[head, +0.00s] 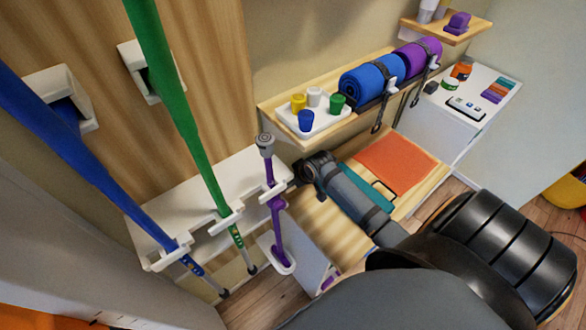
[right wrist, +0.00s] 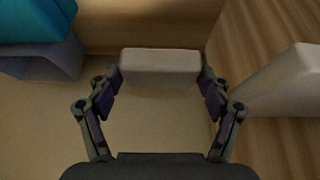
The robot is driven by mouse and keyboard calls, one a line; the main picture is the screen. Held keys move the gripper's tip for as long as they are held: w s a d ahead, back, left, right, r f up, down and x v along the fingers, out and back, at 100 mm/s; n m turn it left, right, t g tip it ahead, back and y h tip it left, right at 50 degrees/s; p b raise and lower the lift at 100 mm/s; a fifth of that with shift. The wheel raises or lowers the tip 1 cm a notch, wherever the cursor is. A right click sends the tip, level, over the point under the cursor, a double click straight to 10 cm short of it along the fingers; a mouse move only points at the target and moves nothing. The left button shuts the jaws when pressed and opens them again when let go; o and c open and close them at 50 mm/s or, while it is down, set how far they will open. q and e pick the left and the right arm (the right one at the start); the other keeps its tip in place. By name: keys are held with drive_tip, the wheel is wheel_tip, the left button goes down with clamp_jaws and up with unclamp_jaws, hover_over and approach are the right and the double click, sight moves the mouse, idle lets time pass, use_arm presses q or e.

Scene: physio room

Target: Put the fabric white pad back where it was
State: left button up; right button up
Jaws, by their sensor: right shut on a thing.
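The white pad (right wrist: 160,63) is a pale block with rounded edges. In the right wrist view it sits between the two fingertips of my right gripper (right wrist: 160,85), which is shut on it. In the head view my right gripper (head: 300,174) is beside the purple stick, at the right end of the white rack. The pad cannot be made out there, and the gripper and arm cover that spot. My left gripper is not in view.
A white rack (head: 190,203) holds blue, green (head: 185,110) and purple (head: 277,205) sticks close to my gripper. A shelf above bears a tray (head: 325,122) of cups and rolled mats. An orange cloth (head: 397,165) lies on the wooden top to the right.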

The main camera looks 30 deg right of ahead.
drive_tip(key=shift+w+f, duration=0.2)
drive_tip(key=shift+f, duration=0.05)
wheel_tip(320, 180, down, 2)
drive_tip(key=shift+a+f+p, duration=0.1)
drive_tip(key=shift+f+p, duration=0.1)
drive_tip(key=shift+p, duration=0.2)
drive_tip(key=shift+f, duration=0.35)
drive_tip(key=o, duration=1)
drive_tip(key=v, duration=1.2)
drive_tip(key=shift+p, duration=0.35)
